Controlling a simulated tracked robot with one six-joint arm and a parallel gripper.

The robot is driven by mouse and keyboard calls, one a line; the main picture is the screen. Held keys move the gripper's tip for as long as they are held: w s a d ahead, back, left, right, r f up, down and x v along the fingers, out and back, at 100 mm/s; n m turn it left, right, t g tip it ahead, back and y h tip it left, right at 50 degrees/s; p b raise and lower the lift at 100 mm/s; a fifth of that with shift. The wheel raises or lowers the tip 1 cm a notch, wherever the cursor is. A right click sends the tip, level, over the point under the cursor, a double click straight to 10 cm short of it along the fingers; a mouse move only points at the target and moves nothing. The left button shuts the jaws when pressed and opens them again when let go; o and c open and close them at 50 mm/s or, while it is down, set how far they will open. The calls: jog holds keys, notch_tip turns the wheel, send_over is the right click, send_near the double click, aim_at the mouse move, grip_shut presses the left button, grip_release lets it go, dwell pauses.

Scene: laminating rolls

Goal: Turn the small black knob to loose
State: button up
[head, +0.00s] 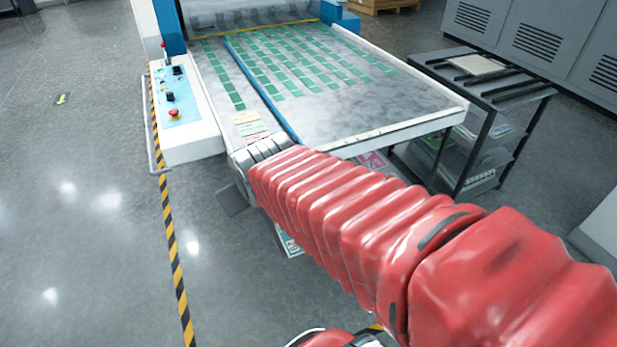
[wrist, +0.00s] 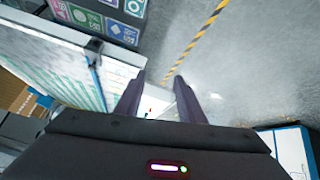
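A white control box (head: 190,140) with a light blue panel stands at the machine's left front corner in the head view. Two small black controls sit on the panel: a lower one (head: 170,97) and an upper one (head: 177,70). I cannot tell which is the task's knob or how either is turned. A red mushroom button (head: 174,113) is just below the lower one. In the wrist view, my gripper (wrist: 160,78) has its two dark fingers apart, with nothing held between them. In the head view, the red-sleeved arm ends right of the control box, apart from the black controls.
The machine's grey table (head: 320,115) carries rows of green cards. A rail (head: 152,130) runs along the control box's left side. A black shelf rack (head: 480,90) stands at the right. Yellow-black floor tape (head: 172,240) runs at the left, with open floor beyond.

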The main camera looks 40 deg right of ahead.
jog(key=w+d+f+t+h, duration=0.1)
jog(key=w+d+f, duration=0.25)
jog(key=d, duration=0.25)
jog(key=w+d+f+t, duration=0.2)
jog(key=w+d+f, duration=0.1)
jog(key=d+f, duration=0.25)
jog(key=w+d+f+t+h, duration=0.1)
jog(key=w+d+f, duration=0.25)
jog(key=d, duration=0.35)
jog(key=s+d+f+m+t, duration=0.2)
jog(key=s+d+f+t, duration=0.4)
jog(key=s+f, duration=0.3)
jog(key=shift+s+d+f+h, duration=0.15)
jog(key=shift+d+f+h, duration=0.1)
jog(key=shift+f+h, duration=0.05)
jog(key=x, duration=1.4)
